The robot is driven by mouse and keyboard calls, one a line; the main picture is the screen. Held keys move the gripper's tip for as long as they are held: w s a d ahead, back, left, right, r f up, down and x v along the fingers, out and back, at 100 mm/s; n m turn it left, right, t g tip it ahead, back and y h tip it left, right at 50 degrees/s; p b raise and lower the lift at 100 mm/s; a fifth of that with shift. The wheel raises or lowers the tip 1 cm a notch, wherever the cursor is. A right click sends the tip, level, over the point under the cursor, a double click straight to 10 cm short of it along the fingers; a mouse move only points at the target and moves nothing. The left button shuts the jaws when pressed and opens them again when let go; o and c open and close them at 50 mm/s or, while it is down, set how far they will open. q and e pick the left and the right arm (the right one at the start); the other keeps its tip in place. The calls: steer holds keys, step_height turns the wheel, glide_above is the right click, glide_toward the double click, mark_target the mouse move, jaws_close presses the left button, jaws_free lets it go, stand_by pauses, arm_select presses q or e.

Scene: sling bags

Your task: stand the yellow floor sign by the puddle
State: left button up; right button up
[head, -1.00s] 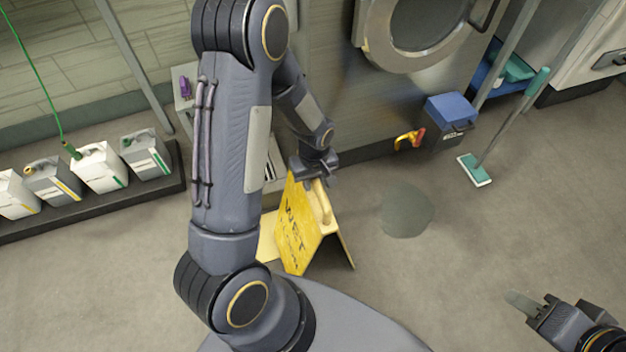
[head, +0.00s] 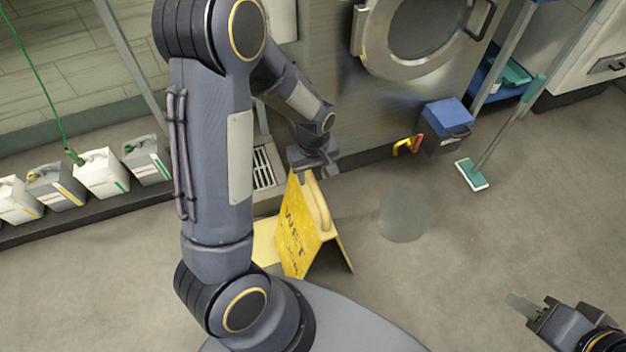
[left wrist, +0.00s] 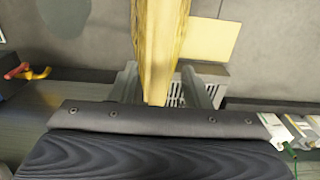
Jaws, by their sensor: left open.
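The yellow floor sign (head: 297,232) stands spread open on the floor, just left of the puddle (head: 404,218), a dull grey-green patch, with bare floor between them. Its lettered face and handle show in the head view. My left gripper (head: 313,163) is open just above and behind the sign's top. In the left wrist view the sign's top (left wrist: 160,45) lies between the two open fingers (left wrist: 162,88); I cannot tell whether they touch it. My right gripper (head: 535,309) is at the lower right, far from the sign; its jaw gap is unclear.
A pale yellow flat patch (head: 265,242) lies beside the sign. Several jugs (head: 101,172) stand on a low shelf at left. A blue box (head: 447,118) and a teal mop (head: 473,174) are at back right. The floor right of the puddle is clear.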

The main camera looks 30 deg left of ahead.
arm_select(q)
step_height(320, 180, up, 5)
steer(key=shift+p, duration=0.5)
steer(key=s+d+r+m+t+h, duration=0.2)
steer(key=s+r+m, duration=0.2)
steer(key=s+r, duration=0.4)
steer(key=s+d+r+m+t+h, duration=0.1)
steer(key=s+d+r+m+t, duration=0.1)
steer(key=s+r, duration=0.6)
steer(key=shift+s+m+t+h, duration=0.45)
steer(key=shift+m+t, duration=0.35)
steer(key=shift+m, duration=0.4)
step_height(320, 180, up, 17)
steer(key=p, duration=1.7)
